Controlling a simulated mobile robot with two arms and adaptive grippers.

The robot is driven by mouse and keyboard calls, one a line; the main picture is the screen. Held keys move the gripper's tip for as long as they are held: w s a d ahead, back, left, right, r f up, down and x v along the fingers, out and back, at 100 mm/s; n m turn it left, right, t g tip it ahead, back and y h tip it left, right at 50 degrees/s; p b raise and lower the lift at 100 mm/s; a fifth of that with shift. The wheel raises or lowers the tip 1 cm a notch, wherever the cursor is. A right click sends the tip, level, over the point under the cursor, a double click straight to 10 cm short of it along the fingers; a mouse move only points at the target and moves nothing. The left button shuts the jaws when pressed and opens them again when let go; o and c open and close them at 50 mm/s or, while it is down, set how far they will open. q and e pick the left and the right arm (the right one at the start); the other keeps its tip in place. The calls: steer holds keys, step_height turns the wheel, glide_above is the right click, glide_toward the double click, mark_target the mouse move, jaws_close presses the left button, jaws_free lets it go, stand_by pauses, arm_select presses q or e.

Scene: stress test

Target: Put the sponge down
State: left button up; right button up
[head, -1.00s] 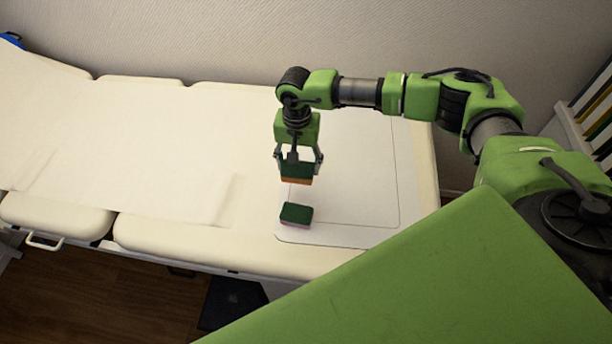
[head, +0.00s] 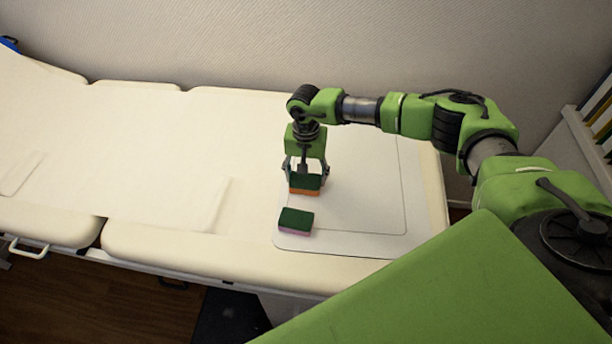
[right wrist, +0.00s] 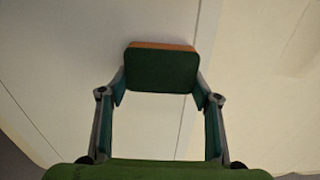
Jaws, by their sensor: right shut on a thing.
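My right gripper (head: 305,178) is shut on a sponge (head: 304,184) with a dark green top and an orange lower layer. In the right wrist view the held sponge (right wrist: 160,68) sits between the two fingertips (right wrist: 160,85). It is low over the white board on the bed; I cannot tell whether it touches. A second sponge (head: 296,220), green on top and pink below, lies on the board just in front of the gripper. My left gripper is not in view.
The white board (head: 365,215) lies on the cream padded bed (head: 180,250), with clear space to the right of the sponges. A paper sheet (head: 130,185) covers the bed to the left. A wall (head: 330,45) stands behind. A rack with folders (head: 597,125) is at the far right.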

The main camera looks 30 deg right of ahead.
mark_target(306, 176)
steer(key=shift+f, duration=0.2)
steer(key=o, duration=1)
steer(key=shift+c, duration=0.2)
steer(key=shift+r, duration=0.1)
steer(key=shift+r, duration=0.2)
steer(key=shift+w+r, duration=0.1)
steer(key=shift+r, duration=0.25)
step_height(306, 176, up, 11)
steer(key=b, duration=0.1)
steer(key=shift+b, duration=0.35)
